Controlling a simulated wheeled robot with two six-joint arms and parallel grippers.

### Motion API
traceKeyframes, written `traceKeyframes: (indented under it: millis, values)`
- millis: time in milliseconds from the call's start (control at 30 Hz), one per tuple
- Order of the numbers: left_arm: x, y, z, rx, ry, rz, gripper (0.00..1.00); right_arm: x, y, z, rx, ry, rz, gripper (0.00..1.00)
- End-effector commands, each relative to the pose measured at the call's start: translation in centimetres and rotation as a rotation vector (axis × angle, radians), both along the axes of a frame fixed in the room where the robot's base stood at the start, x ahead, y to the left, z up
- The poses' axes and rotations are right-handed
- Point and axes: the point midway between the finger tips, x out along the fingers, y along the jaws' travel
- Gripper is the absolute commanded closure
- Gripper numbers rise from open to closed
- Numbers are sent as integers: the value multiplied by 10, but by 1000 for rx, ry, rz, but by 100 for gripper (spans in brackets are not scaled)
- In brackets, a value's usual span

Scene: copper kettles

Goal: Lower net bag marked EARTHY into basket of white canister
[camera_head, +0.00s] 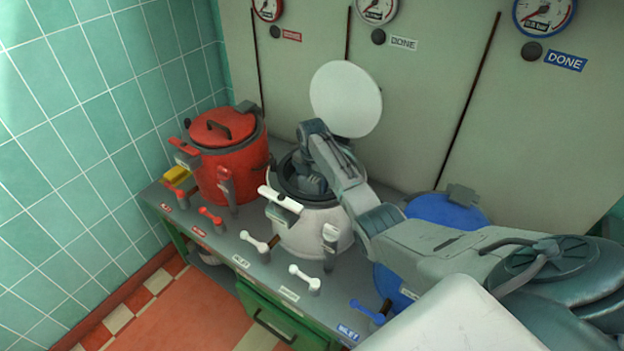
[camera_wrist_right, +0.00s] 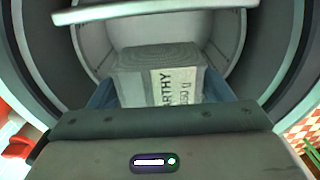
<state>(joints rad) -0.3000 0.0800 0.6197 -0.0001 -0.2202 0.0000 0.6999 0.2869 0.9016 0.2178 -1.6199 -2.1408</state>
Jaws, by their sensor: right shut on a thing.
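The white canister (camera_head: 310,232) stands open in the middle of the bench, its round white lid (camera_head: 346,98) raised behind it. My right gripper (camera_head: 306,186) reaches down through the canister's mouth, its fingertips hidden there in the head view. In the right wrist view the gripper (camera_wrist_right: 160,92) is shut on the grey net bag (camera_wrist_right: 135,60), with a finger on each side. The bag's pale label is partly covered and reads "ARTHY". The canister's pale inner wall (camera_wrist_right: 92,40) surrounds the bag. I cannot tell whether the bag touches the basket floor. My left gripper is out of view.
A red canister (camera_head: 232,165) with its lid on stands to the left. A blue canister (camera_head: 445,210) stands to the right, partly behind my arm. Several levers, such as a white one (camera_head: 304,278), line the bench's front edge. Gauges hang on the back panel.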

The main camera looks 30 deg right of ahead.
Motion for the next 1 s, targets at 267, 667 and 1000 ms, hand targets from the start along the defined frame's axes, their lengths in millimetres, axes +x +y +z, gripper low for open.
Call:
traceKeyframes:
  millis: [267, 667, 1000]
  values:
    - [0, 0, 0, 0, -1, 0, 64, 0, 0, 0, 0, 0, 0, 22]
    - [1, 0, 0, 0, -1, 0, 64, 0, 0, 0, 0, 0, 0, 2]
    - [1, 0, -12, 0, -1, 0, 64, 1, 0, 51, 0, -4, 1, 2]
